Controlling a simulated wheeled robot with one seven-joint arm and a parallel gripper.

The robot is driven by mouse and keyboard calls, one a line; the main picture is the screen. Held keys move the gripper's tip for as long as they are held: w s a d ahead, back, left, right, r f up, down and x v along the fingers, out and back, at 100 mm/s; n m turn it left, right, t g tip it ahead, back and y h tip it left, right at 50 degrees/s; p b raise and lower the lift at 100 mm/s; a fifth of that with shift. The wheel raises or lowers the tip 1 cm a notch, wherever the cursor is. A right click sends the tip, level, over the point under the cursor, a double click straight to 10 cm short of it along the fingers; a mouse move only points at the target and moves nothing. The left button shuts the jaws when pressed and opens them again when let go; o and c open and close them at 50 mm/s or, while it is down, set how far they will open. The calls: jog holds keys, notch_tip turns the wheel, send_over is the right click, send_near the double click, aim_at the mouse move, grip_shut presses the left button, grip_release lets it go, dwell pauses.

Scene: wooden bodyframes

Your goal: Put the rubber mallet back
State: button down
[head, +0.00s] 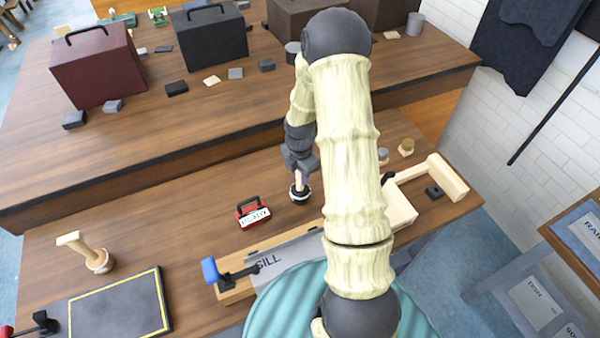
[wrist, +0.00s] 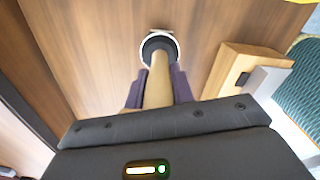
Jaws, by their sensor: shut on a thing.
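My gripper (head: 299,172) is shut on the pale wooden handle of what looks like the rubber mallet (head: 299,195), over the front bench between the red labelled case and my arm. Its dark round end points down, with a white ring around it; I cannot tell whether the end touches the bench. In the wrist view the handle of the mallet (wrist: 158,88) runs between the two purple-grey fingers of my gripper (wrist: 158,90) to the dark end, with the bench behind it. The top of the handle is hidden by my gripper.
A red case (head: 252,213) stands close left. A blue-tipped clamp (head: 211,270) and a SILL plate (head: 285,262) are in front. A wooden frame piece (head: 433,181) lies right. A wooden T-handled tool (head: 92,255) stands far left. The raised back shelf (head: 130,168) is behind.

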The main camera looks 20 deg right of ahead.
jog(key=shift+f, duration=0.1)
jog(key=c, duration=1.2)
grip_release()
notch_tip(320, 180, up, 12)
jog(key=shift+r+b, duration=0.15)
jog(key=shift+b, duration=0.4)
jog(key=shift+a, duration=0.1)
